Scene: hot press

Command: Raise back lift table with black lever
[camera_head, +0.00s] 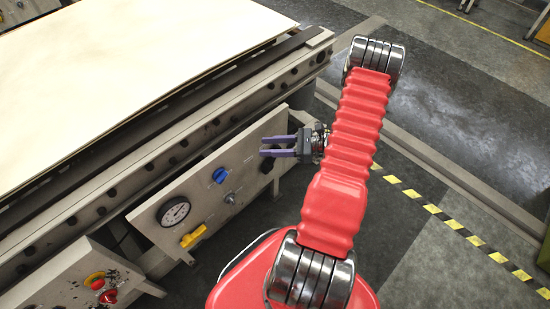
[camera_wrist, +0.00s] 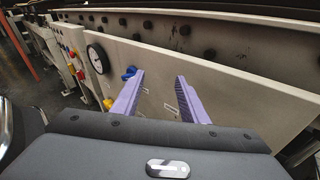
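A control panel (camera_head: 205,205) is fixed to the side of the press. Near its right end is a small black lever or knob (camera_head: 267,166), just below my gripper's fingers; its exact shape is too small to tell. My gripper (camera_head: 264,146) has two purple fingers, apart and empty, pointing left over the panel's right end. In the wrist view my gripper (camera_wrist: 160,78) is open towards the panel (camera_wrist: 150,95), with bare panel between the fingers. I cannot make out the black lever in the wrist view. Which part is the back lift table is unclear.
The panel also carries a blue knob (camera_head: 219,175), a small grey knob (camera_head: 230,198), a yellow lever (camera_head: 193,237) and a round gauge (camera_head: 174,212). A large pale sheet (camera_head: 110,70) lies on the press bed. Red buttons (camera_head: 107,296) are at lower left. Floor at right is clear.

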